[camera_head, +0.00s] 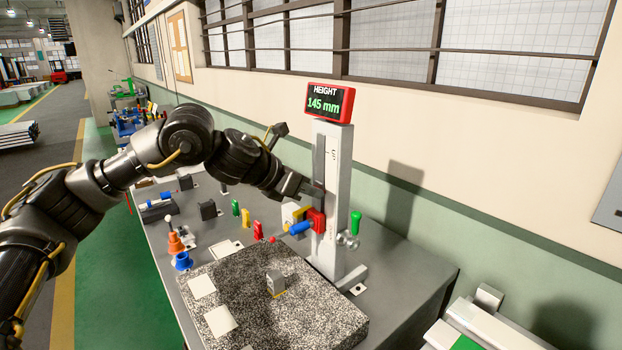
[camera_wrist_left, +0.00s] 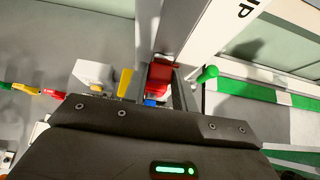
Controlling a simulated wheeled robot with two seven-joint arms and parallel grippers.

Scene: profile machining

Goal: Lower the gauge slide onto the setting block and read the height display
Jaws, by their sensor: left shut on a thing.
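The height gauge (camera_head: 331,170) is a pale upright column with a red-framed display (camera_head: 330,103) on top, reading "HEIGHT 145 mm" in green. Its red gauge slide (camera_head: 317,221) sits partway up the column, with blue and yellow parts beside it. My left gripper (camera_head: 316,203) is at the slide, shut on it; the wrist view shows the red slide (camera_wrist_left: 159,73) between the fingers (camera_wrist_left: 160,88). The small grey setting block (camera_head: 275,283) stands on the speckled granite plate (camera_head: 300,318), below and left of the slide, apart from it. My right gripper is out of view.
A green-topped handle (camera_head: 355,222) stands right of the column. Coloured small parts (camera_head: 245,216), an orange cone (camera_head: 176,243) and a blue cup (camera_head: 182,261) are on the grey bench to the left. White pads (camera_head: 220,321) lie on the plate. The wall is behind.

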